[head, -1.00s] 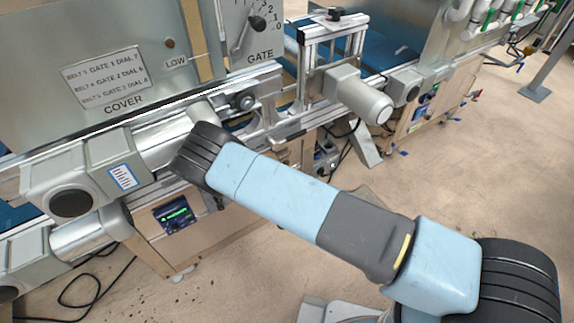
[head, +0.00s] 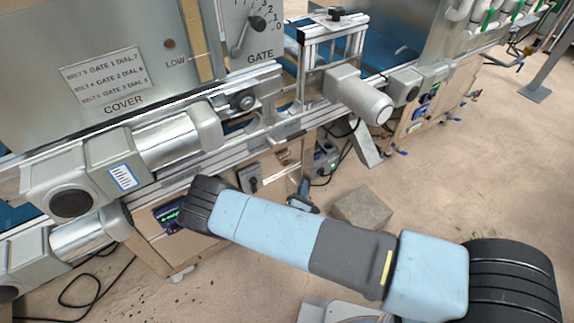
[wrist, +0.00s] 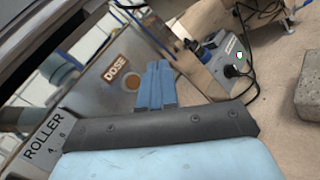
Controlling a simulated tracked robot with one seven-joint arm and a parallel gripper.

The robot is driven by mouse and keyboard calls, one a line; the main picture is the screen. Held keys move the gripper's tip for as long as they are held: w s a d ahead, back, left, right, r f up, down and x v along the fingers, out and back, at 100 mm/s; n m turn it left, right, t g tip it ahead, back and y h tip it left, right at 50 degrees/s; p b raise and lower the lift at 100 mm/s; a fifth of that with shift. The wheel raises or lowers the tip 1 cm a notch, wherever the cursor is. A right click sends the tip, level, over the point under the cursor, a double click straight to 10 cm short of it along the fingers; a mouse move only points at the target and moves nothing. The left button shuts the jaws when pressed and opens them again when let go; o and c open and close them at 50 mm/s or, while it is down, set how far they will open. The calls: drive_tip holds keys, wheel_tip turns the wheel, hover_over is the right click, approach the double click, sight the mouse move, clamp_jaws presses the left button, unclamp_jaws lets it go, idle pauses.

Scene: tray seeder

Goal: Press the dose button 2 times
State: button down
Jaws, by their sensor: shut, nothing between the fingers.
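The brown DOSE label (wrist: 116,72) is on a metal panel in the wrist view. A small orange round shape, which looks like the dose button (wrist: 133,82), sits at its lower right, just left of the fingers. My gripper (wrist: 158,68) has its blue fingers together and empty. The fingers point toward the panel, to the right of the label. I cannot tell the gap between fingertips and panel. In the head view my gripper (head: 304,186) shows as a small blue tip above my arm, in front of the machine's lower side. The button is not clear there.
A grey box with a green light and plugged cables (wrist: 236,62) is right of the fingers. A ROLLER dial label (wrist: 44,138) is at the left. A concrete block (head: 362,208) stands on the floor. A motor (head: 358,95) juts from the machine. The floor at right is open.

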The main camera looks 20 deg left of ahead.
sight(286, 163)
drive_tip(key=shift+a, duration=0.1)
idle(0.4)
drive_tip(key=w+a, duration=0.5)
drive_tip(key=a, duration=0.1)
drive_tip(key=shift+w+a, duration=0.25)
drive_tip(key=shift+w, duration=0.05)
drive_tip(key=shift+w+a, duration=0.15)
idle(2.1)
drive_tip(key=shift+w+a+r, duration=0.1)
drive_tip(key=shift+w+a, duration=0.05)
drive_tip(key=shift+w+a, duration=0.25)
drive_tip(key=shift+a, duration=0.05)
idle(1.0)
idle(0.4)
drive_tip(key=shift+s+d, duration=0.55)
drive_tip(key=shift+d, duration=0.05)
